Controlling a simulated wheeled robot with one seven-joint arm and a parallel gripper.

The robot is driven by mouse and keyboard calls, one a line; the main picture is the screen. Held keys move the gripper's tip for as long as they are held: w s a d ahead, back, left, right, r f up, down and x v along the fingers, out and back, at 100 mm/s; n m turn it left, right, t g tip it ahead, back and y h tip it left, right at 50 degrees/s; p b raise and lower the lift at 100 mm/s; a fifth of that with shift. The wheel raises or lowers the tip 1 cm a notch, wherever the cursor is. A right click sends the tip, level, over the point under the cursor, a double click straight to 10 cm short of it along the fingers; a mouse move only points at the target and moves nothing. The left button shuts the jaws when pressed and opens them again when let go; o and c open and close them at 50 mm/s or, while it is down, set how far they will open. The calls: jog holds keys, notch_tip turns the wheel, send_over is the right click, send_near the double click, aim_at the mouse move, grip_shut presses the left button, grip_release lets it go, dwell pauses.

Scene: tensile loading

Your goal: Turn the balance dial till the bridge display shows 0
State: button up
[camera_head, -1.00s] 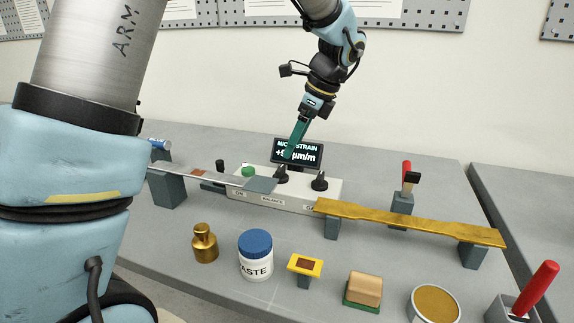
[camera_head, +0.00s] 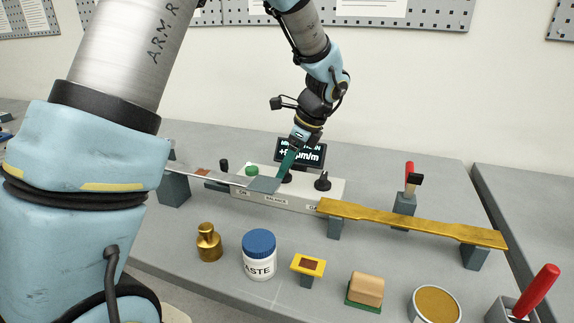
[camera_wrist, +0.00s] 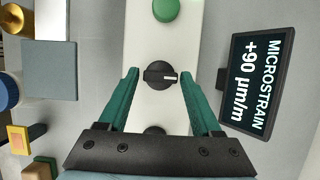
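The white bridge box (camera_head: 246,203) stands on the bench. Its black balance dial (camera_wrist: 160,74) sits between my fingertips in the wrist view, its pointer line toward the display; my fingers partly hide it in the head view (camera_head: 287,177). The bridge display (camera_wrist: 254,80) reads +90 µm/m under MICROSTRAIN; it is partly covered in the head view (camera_head: 312,153). My gripper (camera_wrist: 159,72) is open, with its green fingers on either side of the dial and a visible gap to it on each side. It also shows in the head view (camera_head: 283,174).
A green button (camera_wrist: 165,9) and a second black knob (camera_head: 322,181) flank the dial on the box. A brass-coloured bar (camera_head: 410,221) rests at the right. A paste jar (camera_head: 259,260) stands in front.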

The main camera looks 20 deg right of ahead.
grip_shut()
dwell(0.3)
jog(key=shift+n+p, duration=0.3)
jog(key=n+p, duration=0.1)
jog(key=n+g+p, duration=0.1)
jog(key=n, duration=0.1)
jog(key=shift+w+d+r+g+y, duration=0.1)
jog(key=shift+w+r+g+y, duration=0.05)
jog(key=shift+g+y, duration=0.2)
jog(key=shift+w+n+g+p, duration=0.1)
jog(key=shift+n+g+p, duration=0.4)
jog(key=shift+n, duration=0.75)
jog(key=shift+w+n+g+p, duration=0.1)
jog(key=shift+n+g+p, duration=0.15)
jog(key=shift+n+p, duration=0.75)
jog(key=shift+n, duration=0.45)
jog(key=shift+o, duration=1.6)
grip_release()
jog(key=shift+b, duration=0.3)
